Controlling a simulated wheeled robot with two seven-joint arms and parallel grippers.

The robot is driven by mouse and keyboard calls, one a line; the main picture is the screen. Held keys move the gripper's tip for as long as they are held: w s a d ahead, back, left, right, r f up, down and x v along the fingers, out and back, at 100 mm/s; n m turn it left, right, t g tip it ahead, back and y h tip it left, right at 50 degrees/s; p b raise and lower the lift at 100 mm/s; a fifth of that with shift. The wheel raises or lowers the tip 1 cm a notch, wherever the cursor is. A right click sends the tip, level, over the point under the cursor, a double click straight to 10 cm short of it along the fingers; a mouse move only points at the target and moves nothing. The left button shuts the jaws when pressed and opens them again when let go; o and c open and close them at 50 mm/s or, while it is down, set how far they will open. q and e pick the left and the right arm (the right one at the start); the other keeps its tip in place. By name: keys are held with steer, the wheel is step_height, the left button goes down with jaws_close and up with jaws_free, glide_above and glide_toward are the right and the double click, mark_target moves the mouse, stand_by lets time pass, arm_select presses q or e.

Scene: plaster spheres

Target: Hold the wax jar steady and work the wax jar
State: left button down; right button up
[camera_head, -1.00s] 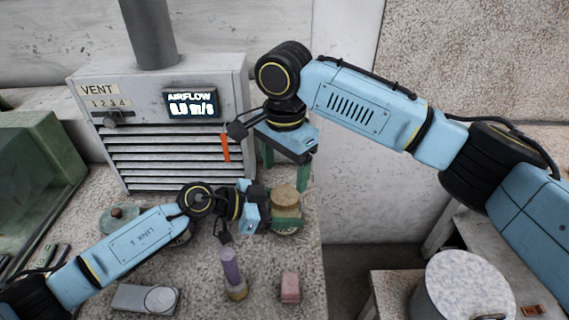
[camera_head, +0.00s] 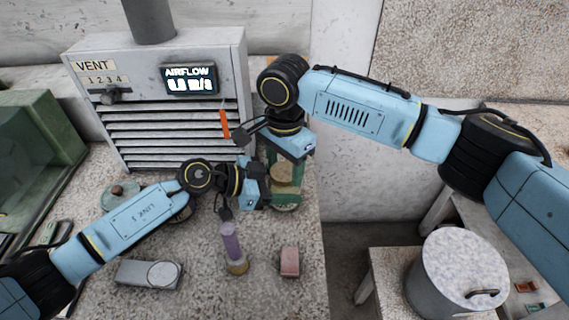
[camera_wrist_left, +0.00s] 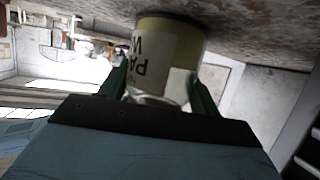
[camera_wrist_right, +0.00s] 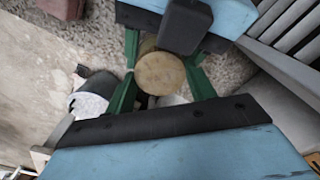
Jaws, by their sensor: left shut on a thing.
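The wax jar stands upright on the speckled counter; its lid (camera_head: 284,173) shows in the head view. In the left wrist view its cream label with dark letters (camera_wrist_left: 170,50) shows between the green fingers. My left gripper (camera_head: 284,199) comes from the left and is shut on the jar's body, low down. My right gripper (camera_head: 285,160) points down from above, over the jar. In the right wrist view its green fingers (camera_wrist_right: 160,85) are open, one on each side of the round tan lid (camera_wrist_right: 160,73). I cannot tell whether they touch the lid.
A grey vent box (camera_head: 150,105) with an airflow display stands behind. In front are a lilac stick on a round base (camera_head: 231,240), a pink block (camera_head: 289,262) and a grey device (camera_head: 150,274). The counter's right edge is close; a lidded drum (camera_head: 455,270) stands beyond.

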steer(key=shift+c, duration=1.3)
steer(key=shift+n, duration=1.7)
steer(key=o, duration=1.1)
steer(key=shift+r, duration=2.25)
steer(key=shift+c, duration=0.6)
step_height(320, 180, up, 2)
steer(key=shift+r+m, duration=0.1)
steer(key=shift+m, duration=0.9)
steer(key=shift+r+m, duration=0.5)
steer(key=shift+m, duration=0.1)
steer(key=shift+f, duration=3.85)
